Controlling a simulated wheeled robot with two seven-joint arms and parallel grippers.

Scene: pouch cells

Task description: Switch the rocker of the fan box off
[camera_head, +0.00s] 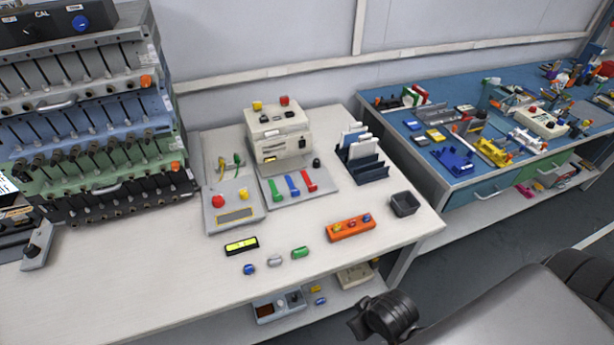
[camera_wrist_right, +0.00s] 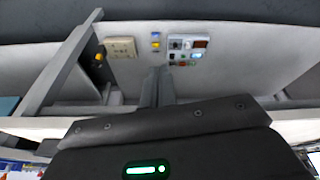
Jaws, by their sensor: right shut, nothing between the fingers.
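No box is clearly marked as the fan box, and I cannot make out a rocker. A grey box with a brown panel and small controls (camera_head: 263,311) lies on the shelf under the white bench; it also shows in the right wrist view (camera_wrist_right: 174,45). A beige box (camera_head: 352,279) sits at the shelf's right end and shows in the wrist view (camera_wrist_right: 121,46). My right gripper (camera_wrist_right: 158,71) is shut and empty, its fingers pointing toward the shelf, close below the grey box in the picture. Contact cannot be told. My left gripper is not in view.
Blue and yellow pieces (camera_wrist_right: 156,41) lie between the two shelf boxes. The white bench top (camera_head: 130,290) is above, with a beige instrument (camera_head: 279,142), a black bin (camera_head: 404,204) and an orange holder (camera_head: 350,228). Its front left is clear. A bench leg (camera_wrist_right: 70,55) stands at the left.

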